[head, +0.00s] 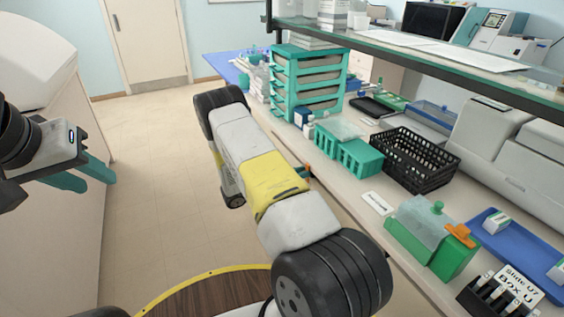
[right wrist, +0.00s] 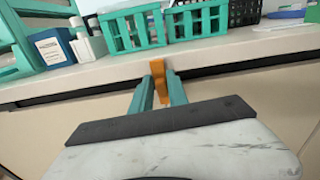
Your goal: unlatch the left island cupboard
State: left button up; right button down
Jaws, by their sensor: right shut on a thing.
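An orange latch (right wrist: 159,82) sits at the counter's front edge, above the pale cupboard front (right wrist: 55,120), in the right wrist view. My right gripper (right wrist: 163,85) has its teal fingers on both sides of the latch and is shut on it. The latch stands upright there. In the head view a bit of the orange latch (head: 305,170) shows beside my right arm, which hides most of the gripper and cupboard front. My left gripper (head: 88,178) is at the far left in the head view, its teal fingers apart and empty, away from the counter.
On the counter (head: 376,202) stand teal racks (head: 361,158), a black basket (head: 412,158), a teal drawer stack (head: 308,82) and a green staining box (head: 432,238). A glass shelf (head: 440,55) hangs above. Floor (head: 150,145) left of my right arm is clear.

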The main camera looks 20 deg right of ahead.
jog(key=shift+w+a+f+n, duration=0.1)
jog(key=shift+w+f+n, duration=0.1)
jog(key=shift+n, duration=2.7)
jog(key=shift+w+d+f+n, duration=0.15)
jog(key=shift+f+n, duration=0.1)
jog(key=shift+n, duration=2.65)
jog(key=shift+w+a+f+n, duration=0.15)
jog(key=shift+w+f+n, duration=0.05)
jog(key=shift+n, duration=2.7)
jog(key=c, duration=1.4)
grip_release()
